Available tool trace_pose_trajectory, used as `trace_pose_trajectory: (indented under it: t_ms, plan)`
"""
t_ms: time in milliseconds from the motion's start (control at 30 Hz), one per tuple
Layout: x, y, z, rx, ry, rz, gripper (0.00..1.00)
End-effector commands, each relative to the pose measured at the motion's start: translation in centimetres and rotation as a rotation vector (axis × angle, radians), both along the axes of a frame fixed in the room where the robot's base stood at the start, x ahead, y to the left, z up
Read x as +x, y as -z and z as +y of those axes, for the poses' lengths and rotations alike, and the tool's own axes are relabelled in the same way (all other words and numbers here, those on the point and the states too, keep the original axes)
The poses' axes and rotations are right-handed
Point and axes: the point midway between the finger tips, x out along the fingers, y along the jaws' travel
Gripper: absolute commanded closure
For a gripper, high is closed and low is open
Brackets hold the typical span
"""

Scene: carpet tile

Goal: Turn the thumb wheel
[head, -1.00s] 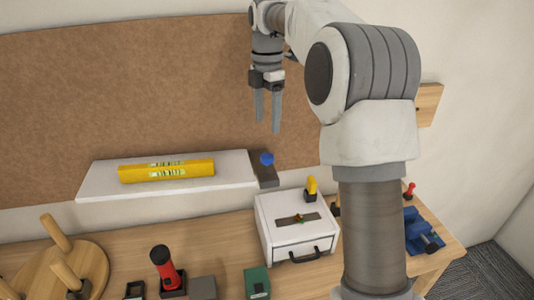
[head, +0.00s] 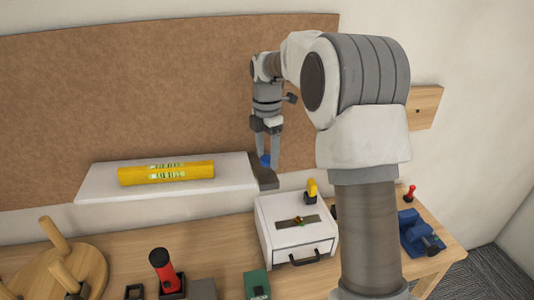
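A small blue knob (head: 265,159), which looks like the thumb wheel, stands on a dark grey block (head: 264,180) at the right end of the white shelf. My gripper (head: 268,161) points down over it, with one finger on each side of the knob. The fingers are spread apart and look open. Whether either finger touches the knob is too small to tell. The fingers partly hide the knob and the block.
A yellow spirit level (head: 166,173) lies on the white shelf (head: 100,186). Below and right is a white drawer box (head: 283,236) with a yellow-handled item (head: 311,190). A red-handled tool (head: 163,268), wooden peg stand (head: 70,265) and blue vise (head: 417,232) stand on the bench.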

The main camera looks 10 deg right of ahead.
Motion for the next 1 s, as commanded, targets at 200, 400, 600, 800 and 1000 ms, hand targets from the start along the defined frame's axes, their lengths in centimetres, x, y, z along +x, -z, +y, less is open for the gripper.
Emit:
trace_pose_trajectory:
  t_ms: [200,400,600,800,1000]
  plan:
    - [0.00,-0.03,0.00,0.000,0.000,0.000,0.74]
    - [0.00,-0.04,0.00,0.000,0.000,0.000,1.00]
    - [-0.01,-0.08,0.00,0.000,0.013,0.000,1.00]
    - [0.00,-0.14,0.00,0.000,0.083,0.000,1.00]
    - [-0.01,-0.19,0.01,0.000,0.226,0.001,1.00]
